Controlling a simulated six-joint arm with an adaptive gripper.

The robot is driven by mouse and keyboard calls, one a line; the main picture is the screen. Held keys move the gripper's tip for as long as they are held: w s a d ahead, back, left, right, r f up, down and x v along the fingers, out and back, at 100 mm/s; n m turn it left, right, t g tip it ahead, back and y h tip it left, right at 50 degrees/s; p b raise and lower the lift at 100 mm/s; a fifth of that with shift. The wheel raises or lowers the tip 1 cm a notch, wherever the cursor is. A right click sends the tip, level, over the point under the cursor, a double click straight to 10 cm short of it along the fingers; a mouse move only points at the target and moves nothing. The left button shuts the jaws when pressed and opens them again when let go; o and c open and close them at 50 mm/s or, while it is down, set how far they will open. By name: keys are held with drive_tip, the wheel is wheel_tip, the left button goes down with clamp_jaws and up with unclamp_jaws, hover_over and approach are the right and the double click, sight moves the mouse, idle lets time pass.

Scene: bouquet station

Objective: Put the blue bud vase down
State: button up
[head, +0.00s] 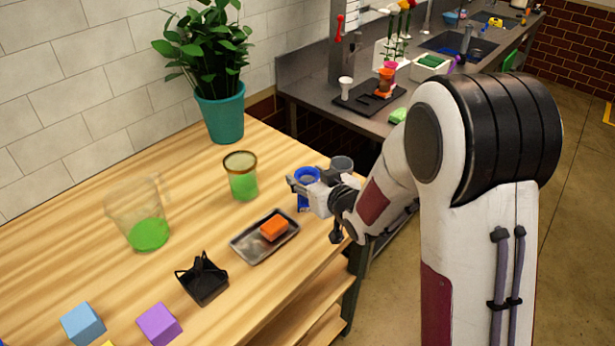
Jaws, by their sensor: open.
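The blue bud vase (308,174) is near the right edge of the wooden table, with its round rim facing up. It looks upright. My gripper (297,186) is at the vase and covers much of its middle, with blue showing above and below the fingers. The jaws are open around or just beside the vase; I cannot tell which. The vase's base is mostly hidden, so its contact with the table is unclear.
A green-filled glass (241,178) is to the left, and a metal tray (246,250) with an orange block (274,228) is in front. A potted plant (222,115) stands at the back. The table edge is close on the right.

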drive_tip(key=shift+r, duration=0.2)
drive_tip(key=v, duration=1.2)
drive_tip(key=shift+f, duration=0.1)
drive_tip(key=shift+d, duration=0.15)
idle(0.8)
drive_tip(key=s+d+r+m+g+h, duration=0.3)
drive_tip(key=s+d+r+h, duration=0.25)
drive_tip(key=s+d, duration=0.5)
drive_tip(key=s+a+r+m+g, duration=0.1)
drive_tip(key=s+g, duration=0.2)
drive_tip(key=s, duration=1.5)
drive_tip(key=shift+a+m+g, duration=0.25)
drive_tip(key=shift+m+g, duration=0.05)
drive_tip(key=shift+g, duration=0.1)
